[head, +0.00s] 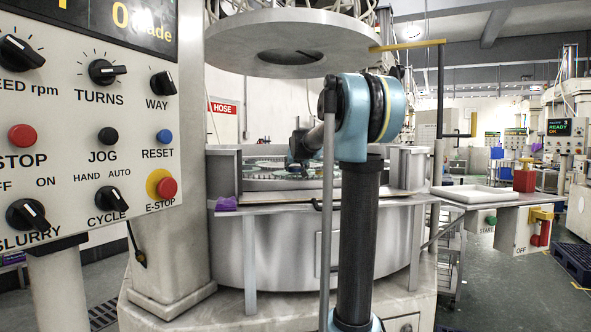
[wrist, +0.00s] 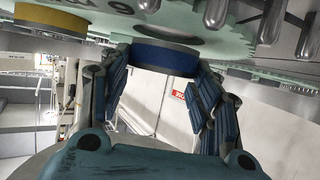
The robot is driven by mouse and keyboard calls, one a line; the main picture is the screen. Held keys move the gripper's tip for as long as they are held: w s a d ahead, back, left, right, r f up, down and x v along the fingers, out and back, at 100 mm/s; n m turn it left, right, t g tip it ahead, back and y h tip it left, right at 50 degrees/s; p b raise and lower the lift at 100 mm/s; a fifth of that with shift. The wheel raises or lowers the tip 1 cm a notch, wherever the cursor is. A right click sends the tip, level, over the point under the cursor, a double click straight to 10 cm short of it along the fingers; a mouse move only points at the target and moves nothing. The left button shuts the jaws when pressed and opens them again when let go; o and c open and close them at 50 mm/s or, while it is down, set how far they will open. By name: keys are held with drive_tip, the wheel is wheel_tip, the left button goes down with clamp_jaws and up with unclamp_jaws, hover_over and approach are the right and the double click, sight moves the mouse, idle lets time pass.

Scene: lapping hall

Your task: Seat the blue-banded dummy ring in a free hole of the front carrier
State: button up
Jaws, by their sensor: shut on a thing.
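The blue-banded dummy ring (wrist: 165,57) is between the fingertips of my gripper (wrist: 160,66) in the wrist view. My gripper is shut on it from both sides. Just past the ring lies a pale green toothed carrier (wrist: 110,20) with a dark round hole (wrist: 178,36), partly covered by the ring. I cannot tell whether the ring touches the carrier. In the head view, my arm reaches into the machine over the lower plate (head: 262,168); my arm hides much of it, and the ring cannot be made out there.
A yellow-banded ring (wrist: 50,18) is at the upper left of the wrist view. Metal pins (wrist: 215,25) stand at the upper right. The large upper plate (head: 285,35) hangs above my arm. A control panel (head: 90,120) stands close at left, and a white tray (head: 475,195) at right.

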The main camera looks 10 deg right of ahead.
drive_tip(key=shift+f, duration=0.75)
idle(0.7)
drive_tip(key=o, duration=1.7)
drive_tip(key=v, duration=1.1)
drive_tip(key=shift+s+r, duration=0.15)
drive_tip(key=shift+s, duration=0.2)
drive_tip(key=shift+s+a, duration=0.1)
